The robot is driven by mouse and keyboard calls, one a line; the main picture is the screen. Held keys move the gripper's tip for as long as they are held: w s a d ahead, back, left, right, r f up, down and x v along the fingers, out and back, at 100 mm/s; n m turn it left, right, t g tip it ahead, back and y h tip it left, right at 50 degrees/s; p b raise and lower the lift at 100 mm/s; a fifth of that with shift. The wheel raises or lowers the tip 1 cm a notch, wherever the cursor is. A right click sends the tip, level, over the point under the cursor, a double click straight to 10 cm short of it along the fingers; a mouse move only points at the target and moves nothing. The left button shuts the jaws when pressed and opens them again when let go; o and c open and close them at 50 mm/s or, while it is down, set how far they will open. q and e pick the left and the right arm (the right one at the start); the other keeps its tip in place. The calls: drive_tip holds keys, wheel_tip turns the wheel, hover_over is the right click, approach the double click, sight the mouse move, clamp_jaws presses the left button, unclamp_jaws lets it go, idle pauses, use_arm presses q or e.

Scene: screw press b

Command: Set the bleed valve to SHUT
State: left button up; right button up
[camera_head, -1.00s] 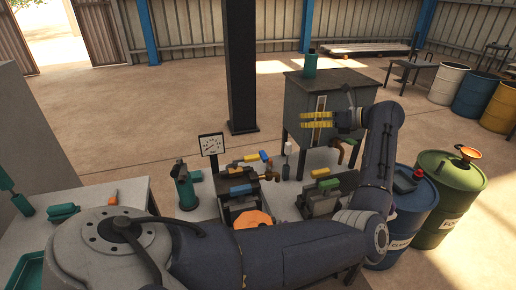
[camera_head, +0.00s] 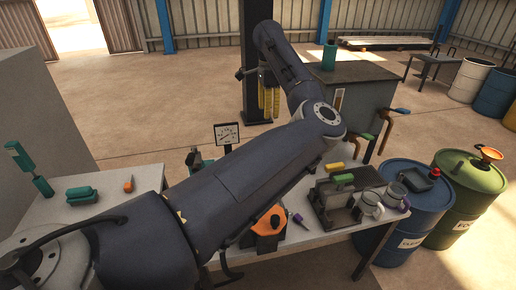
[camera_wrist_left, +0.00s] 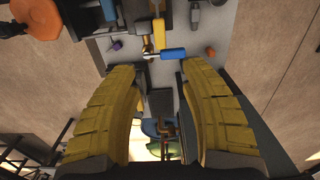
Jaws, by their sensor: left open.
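No label naming the bleed valve can be read, so I cannot tell which lever it is. In the left wrist view a blue lever handle (camera_wrist_left: 173,54) and a yellow lever handle (camera_wrist_left: 158,30) show beyond my open fingertips, apart from them. In the head view my left gripper (camera_head: 268,98) points down in front of the dark column, open and empty; it shows in the left wrist view (camera_wrist_left: 151,70) as two yellow fingers. Blue-handled (camera_head: 400,111) and green-handled (camera_head: 368,137) valves stick out from the grey cabinet. My left arm hides much of the bench middle. My right gripper is not seen.
A dial gauge (camera_head: 227,133) stands behind my arm. An orange knob (camera_head: 268,220) and a vise-like block (camera_head: 338,205) with yellow and green bars sit on the bench. The grey cabinet (camera_head: 365,85), blue drum (camera_head: 405,205) and green drum (camera_head: 462,195) stand at the right.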

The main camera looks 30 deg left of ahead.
use_arm(q)
wheel_tip(320, 180, down, 17)
drive_tip(key=shift+r, duration=0.1)
idle(0.5)
drive_tip(key=shift+o, duration=0.3)
clamp_jaws()
